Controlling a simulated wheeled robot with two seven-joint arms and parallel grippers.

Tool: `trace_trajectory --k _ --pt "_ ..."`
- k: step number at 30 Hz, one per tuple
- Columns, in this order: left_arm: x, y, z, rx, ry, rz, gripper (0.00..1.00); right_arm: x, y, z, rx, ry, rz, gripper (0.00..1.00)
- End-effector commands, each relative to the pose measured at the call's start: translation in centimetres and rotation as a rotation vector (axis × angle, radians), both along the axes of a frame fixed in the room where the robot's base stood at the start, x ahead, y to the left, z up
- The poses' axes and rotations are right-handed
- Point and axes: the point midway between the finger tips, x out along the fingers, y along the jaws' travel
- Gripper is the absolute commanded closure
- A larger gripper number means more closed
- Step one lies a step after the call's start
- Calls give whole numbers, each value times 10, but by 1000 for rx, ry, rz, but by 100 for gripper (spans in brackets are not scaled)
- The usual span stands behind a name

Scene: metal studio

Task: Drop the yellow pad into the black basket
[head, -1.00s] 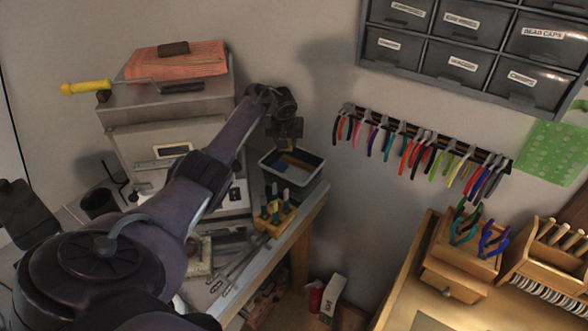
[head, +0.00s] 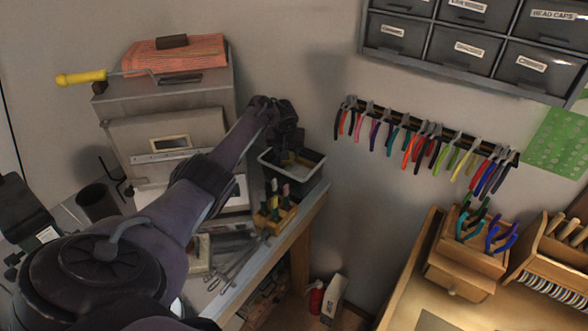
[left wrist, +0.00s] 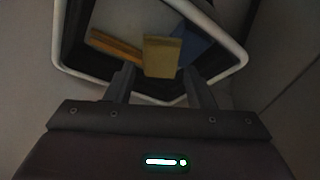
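The black basket (head: 312,174) with a pale rim stands at the back right end of the workbench. Its rim (left wrist: 236,50) also shows in the left wrist view. My left gripper (head: 291,152) is over the basket opening, pointing down. Its fingers (left wrist: 161,78) are apart, with a gap on each side of the yellow pad (left wrist: 161,57). The pad shows inside the basket outline, just past the fingertips; I cannot tell whether it rests on anything. An orange-yellow piece (left wrist: 114,46) and a blue piece (left wrist: 195,46) lie in the basket beside it. My right gripper is not in view.
A wooden holder with small tools (head: 275,214) stands in front of the basket. A grey metal box (head: 165,125) is left of it. Pliers hang on a wall rail (head: 425,130). A wooden bench (head: 410,290) is at the right.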

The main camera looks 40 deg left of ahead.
Motion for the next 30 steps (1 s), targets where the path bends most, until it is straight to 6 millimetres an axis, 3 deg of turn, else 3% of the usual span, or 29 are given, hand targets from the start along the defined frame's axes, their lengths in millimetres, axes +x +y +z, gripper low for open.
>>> trace_trajectory --k 3,14,30 --pt "0 0 0 0 0 0 36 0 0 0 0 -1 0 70" --pt "-1 -2 5 -1 -1 -2 36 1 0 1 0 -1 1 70" --pt "-23 -17 69 -1 -1 -2 36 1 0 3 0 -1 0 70"
